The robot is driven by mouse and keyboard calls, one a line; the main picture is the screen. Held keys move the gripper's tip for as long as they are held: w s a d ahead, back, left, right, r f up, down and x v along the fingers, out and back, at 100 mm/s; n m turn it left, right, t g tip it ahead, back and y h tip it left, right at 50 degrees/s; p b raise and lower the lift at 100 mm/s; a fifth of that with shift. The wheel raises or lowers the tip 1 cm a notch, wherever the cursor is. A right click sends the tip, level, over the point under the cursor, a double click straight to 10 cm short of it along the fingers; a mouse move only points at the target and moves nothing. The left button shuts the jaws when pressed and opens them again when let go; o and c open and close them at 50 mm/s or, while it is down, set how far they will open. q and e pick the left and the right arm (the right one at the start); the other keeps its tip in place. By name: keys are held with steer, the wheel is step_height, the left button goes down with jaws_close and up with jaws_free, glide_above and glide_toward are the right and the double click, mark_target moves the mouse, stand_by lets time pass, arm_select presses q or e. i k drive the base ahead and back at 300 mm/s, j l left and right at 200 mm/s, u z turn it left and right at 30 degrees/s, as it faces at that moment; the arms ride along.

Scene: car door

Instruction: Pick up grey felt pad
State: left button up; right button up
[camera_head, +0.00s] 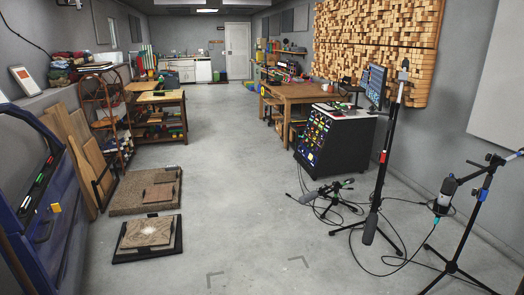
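I cannot make out a grey felt pad for certain in the head view. A blue car door (50,212) stands at the left edge, with small green, red and yellow items along it. Neither of my grippers is in view.
Wooden boards (84,160) lean behind the door. A gravel-like tray (126,194) and a black-based panel (147,237) lie on the floor. Microphone stands (383,165) and cables (385,250) occupy the right. A black equipment cabinet (335,142) stands behind. The middle floor (235,180) is clear.

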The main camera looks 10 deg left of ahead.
mark_target(175, 166)
steer(key=i+j+u, duration=0.55)
steer(key=i, duration=0.35)
steer(key=i+j+u, duration=0.1)
steer(key=i+u, duration=0.15)
steer(key=i, duration=1.05)
steer(key=i+z, duration=0.15)
steer(key=i, duration=0.75)
steer(key=i+z, duration=0.45)
steer(key=i, duration=0.3)
steer(key=i+j+z, duration=0.15)
steer(key=i+z, duration=0.35)
steer(key=i, duration=0.3)
steer(key=i+u, duration=0.25)
steer(key=i, duration=0.35)
steer(key=i+l+u, duration=0.1)
steer(key=i+u, duration=0.15)
steer(key=i, duration=0.3)
steer(key=i+l+u, duration=0.25)
steer(key=i, duration=0.35)
